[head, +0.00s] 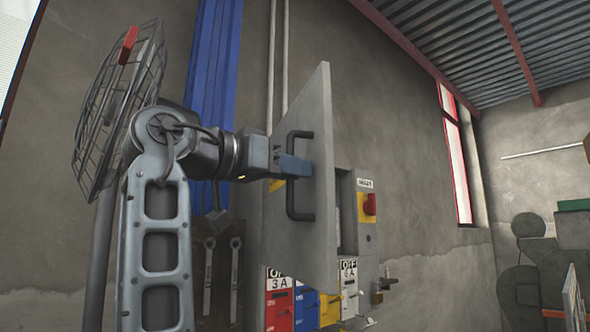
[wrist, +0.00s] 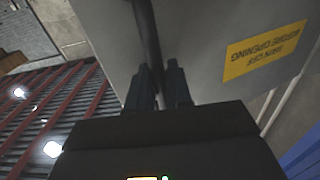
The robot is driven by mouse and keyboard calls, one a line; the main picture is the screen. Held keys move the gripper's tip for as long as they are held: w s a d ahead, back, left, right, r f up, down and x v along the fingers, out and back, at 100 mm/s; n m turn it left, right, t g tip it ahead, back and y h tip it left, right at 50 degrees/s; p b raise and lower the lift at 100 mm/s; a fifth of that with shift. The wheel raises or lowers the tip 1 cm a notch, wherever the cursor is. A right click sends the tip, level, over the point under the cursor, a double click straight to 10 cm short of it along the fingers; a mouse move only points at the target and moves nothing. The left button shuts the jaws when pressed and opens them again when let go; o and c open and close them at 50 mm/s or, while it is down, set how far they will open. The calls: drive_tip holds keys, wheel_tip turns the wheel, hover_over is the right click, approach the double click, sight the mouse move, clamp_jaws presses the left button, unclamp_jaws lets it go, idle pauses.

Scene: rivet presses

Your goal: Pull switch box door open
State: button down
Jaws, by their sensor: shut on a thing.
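The switch box door (head: 322,130) is a flat grey panel that stands swung out from the grey switch box (head: 366,236), with an opening showing to its right. A black bar handle (head: 290,201) is mounted upright on the door. My gripper (head: 296,166) reaches in from the left and is shut on the handle. In the wrist view, the two dark fingers of my gripper (wrist: 160,82) are on either side of the handle (wrist: 146,35), close against the door (wrist: 200,30). A yellow label (wrist: 265,50) is on the door's face.
A red knob (head: 369,204) on a yellow plate is right of the opening. Several coloured switch panels (head: 305,309) lie below. A wire-cage fan (head: 110,115) stands at the left, close to my arm. A blue column (head: 213,70) is behind.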

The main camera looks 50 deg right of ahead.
drive_tip(key=shift+f, duration=0.1)
drive_tip(key=c, duration=1.2)
unclamp_jaws()
drive_tip(key=shift+c, duration=0.2)
drive_tip(key=w+a+b, duration=0.1)
drive_tip(key=a, duration=0.6)
drive_tip(key=shift+w+a+b, duration=0.2)
drive_tip(key=shift+a+b, duration=0.1)
drive_tip(key=shift+a, duration=0.1)
